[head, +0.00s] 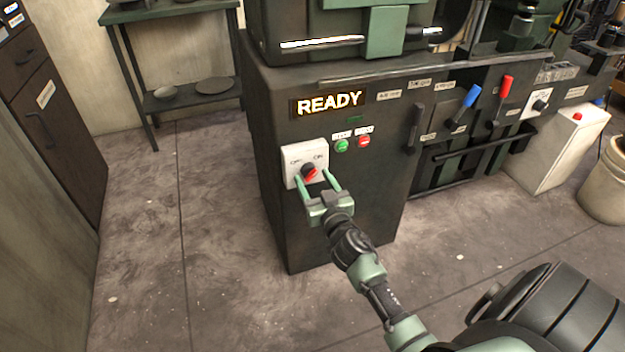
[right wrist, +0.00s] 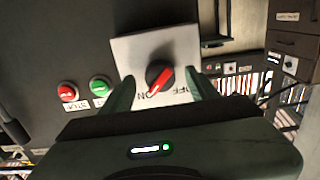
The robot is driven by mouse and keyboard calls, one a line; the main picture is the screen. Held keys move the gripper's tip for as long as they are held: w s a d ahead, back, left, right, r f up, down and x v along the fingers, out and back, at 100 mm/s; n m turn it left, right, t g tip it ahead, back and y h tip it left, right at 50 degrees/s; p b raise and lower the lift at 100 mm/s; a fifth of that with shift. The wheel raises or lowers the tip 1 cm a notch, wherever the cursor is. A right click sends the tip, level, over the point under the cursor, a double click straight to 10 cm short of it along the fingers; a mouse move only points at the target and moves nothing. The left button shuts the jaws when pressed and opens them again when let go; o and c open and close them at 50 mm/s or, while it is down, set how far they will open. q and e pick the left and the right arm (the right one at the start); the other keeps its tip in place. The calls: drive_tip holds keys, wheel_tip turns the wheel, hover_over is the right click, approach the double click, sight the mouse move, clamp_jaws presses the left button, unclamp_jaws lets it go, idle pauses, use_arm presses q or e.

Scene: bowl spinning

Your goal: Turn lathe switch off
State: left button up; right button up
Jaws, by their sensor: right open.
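The lathe switch (head: 309,171) is a black round knob with a red pointer on a white plate (head: 291,155) on the dark cabinet front. In the right wrist view the knob (right wrist: 160,76) shows close up, its red pointer slanting toward the ON label, with OFF beside it. My right gripper (head: 313,178) is open in front of the plate. Its fingers stand on either side of the knob, and in the right wrist view the gripper (right wrist: 162,95) shows a gap between each finger and the knob. My left gripper is not in view.
A lit READY sign (head: 328,103) is above the switch. A green button (head: 342,145) and a red button (head: 364,141) are to its right. Blue (head: 471,96) and red (head: 506,86) levers stand farther right. The floor left of the cabinet (head: 283,225) is clear.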

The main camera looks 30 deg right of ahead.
drive_tip(key=shift+w+d, duration=0.15)
drive_tip(key=shift+w, duration=0.45)
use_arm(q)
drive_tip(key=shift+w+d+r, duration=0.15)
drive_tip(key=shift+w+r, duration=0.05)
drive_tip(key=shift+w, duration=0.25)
use_arm(e)
clamp_jaws()
